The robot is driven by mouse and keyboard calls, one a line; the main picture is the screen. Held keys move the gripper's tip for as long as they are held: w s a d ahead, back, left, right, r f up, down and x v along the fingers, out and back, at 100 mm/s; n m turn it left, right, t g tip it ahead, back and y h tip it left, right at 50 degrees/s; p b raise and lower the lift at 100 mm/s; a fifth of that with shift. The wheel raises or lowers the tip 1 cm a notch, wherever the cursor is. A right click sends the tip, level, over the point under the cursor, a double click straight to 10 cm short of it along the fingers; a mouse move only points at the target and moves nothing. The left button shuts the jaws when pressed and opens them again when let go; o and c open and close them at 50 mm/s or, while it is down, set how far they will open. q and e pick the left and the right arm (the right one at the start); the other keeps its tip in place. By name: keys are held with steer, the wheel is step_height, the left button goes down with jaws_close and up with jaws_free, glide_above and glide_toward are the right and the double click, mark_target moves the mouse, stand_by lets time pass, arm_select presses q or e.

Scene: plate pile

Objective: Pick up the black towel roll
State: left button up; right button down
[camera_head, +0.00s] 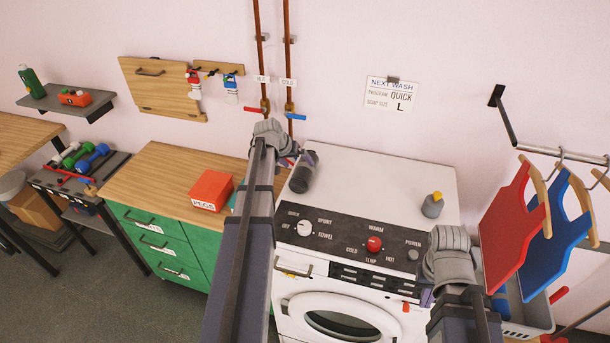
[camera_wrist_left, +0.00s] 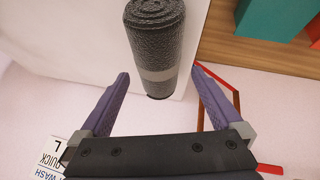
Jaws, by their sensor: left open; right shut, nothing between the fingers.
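The black towel roll (camera_head: 301,174) is at the back left of the washing machine's white top (camera_head: 375,185) and appears to lie on its side. It has a grey band around it. In the left wrist view, the roll (camera_wrist_left: 155,45) shows its spiral end at the top, and its banded end reaches between the finger tips. My left gripper (camera_head: 288,160) is open beside the roll, with one purple finger on each side and gaps visible. My wrist hides part of it in the head view. My right gripper (camera_head: 427,297) is shut and empty in front of the control panel.
A grey bottle with a yellow cap (camera_head: 433,205) stands right on the machine top. A red pegs box (camera_head: 211,189) sits on the wooden counter (camera_head: 160,178) at left. Red (camera_head: 510,235) and blue (camera_head: 560,235) hanging pieces are at right. The middle of the machine top is clear.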

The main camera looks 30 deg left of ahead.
mark_target(301, 167)
arm_select(q)
steer(key=shift+f+b, duration=0.25)
steer(key=shift+b, duration=0.1)
steer(key=b+x, duration=0.4)
steer(key=shift+w+d+f, duration=0.1)
steer(key=shift+d+f, duration=0.1)
steer(key=shift+f, duration=0.1)
steer(key=shift+r, duration=0.1)
steer(key=shift+c, duration=0.2)
steer(key=c, duration=1.3)
steer(key=shift+r, duration=0.1)
step_height(301, 167, up, 10)
steer(key=p, duration=1)
